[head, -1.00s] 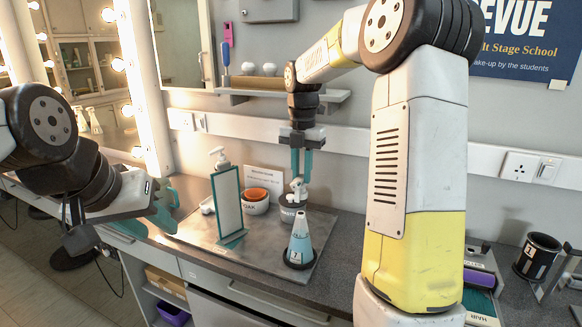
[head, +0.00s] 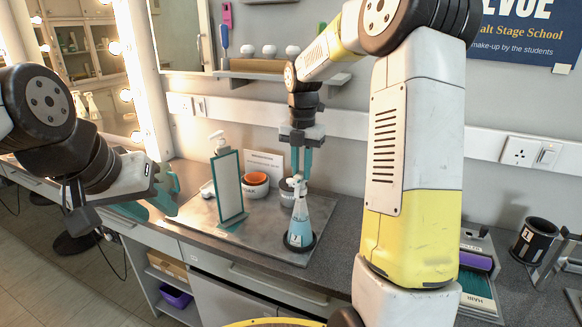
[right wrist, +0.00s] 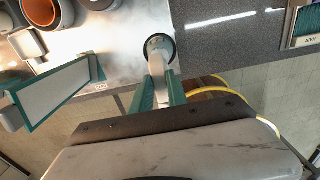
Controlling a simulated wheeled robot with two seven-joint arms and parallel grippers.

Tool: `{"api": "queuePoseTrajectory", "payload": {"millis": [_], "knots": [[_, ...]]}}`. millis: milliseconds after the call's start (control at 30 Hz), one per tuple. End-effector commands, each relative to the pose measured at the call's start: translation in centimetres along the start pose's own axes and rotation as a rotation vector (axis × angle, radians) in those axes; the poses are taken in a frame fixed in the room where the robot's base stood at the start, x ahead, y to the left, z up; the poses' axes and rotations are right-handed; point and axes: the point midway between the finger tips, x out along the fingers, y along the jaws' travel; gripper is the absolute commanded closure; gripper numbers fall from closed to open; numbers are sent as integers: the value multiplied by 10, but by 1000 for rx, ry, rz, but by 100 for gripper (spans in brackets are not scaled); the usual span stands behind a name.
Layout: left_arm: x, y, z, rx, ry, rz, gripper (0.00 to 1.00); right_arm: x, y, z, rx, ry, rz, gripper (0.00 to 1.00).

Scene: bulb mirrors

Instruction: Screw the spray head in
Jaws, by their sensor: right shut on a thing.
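The spray bottle (head: 299,226) is a pale blue cone with a numbered label. It stands upright in a dark ring at the front right of the metal tray (head: 272,238). My right gripper (head: 299,178) points down above it, shut on the white spray head (head: 293,190). The head is at the bottle's neck; I cannot tell whether the threads are engaged. In the right wrist view the spray head (right wrist: 158,57) lies between the teal fingers, over the bottle. My left gripper (head: 172,192) is open and empty, left of the tray.
A teal-framed mirror (head: 228,187) stands on the tray left of the bottle. Behind it are a pump bottle (head: 218,140), bowls (head: 256,179) and a sign (head: 264,163). A black cup (head: 536,246) stands far right. The tray between mirror and bottle is clear.

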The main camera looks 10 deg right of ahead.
Motion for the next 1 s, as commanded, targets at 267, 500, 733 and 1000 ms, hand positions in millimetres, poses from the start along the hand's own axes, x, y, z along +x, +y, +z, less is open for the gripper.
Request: {"api": "queuePoseTrajectory", "payload": {"millis": [267,500,733,1000], "knots": [[0,0,0,0,0,0,62,1,0,0,0,0,0,100],[0,0,0,0,0,0,62,5,0,0,0,1,-1,100],[0,0,0,0,0,0,62,10,0,0,0,1,-1,100],[0,0,0,0,0,0,62,15,0,0,0,0,0,100]]}}
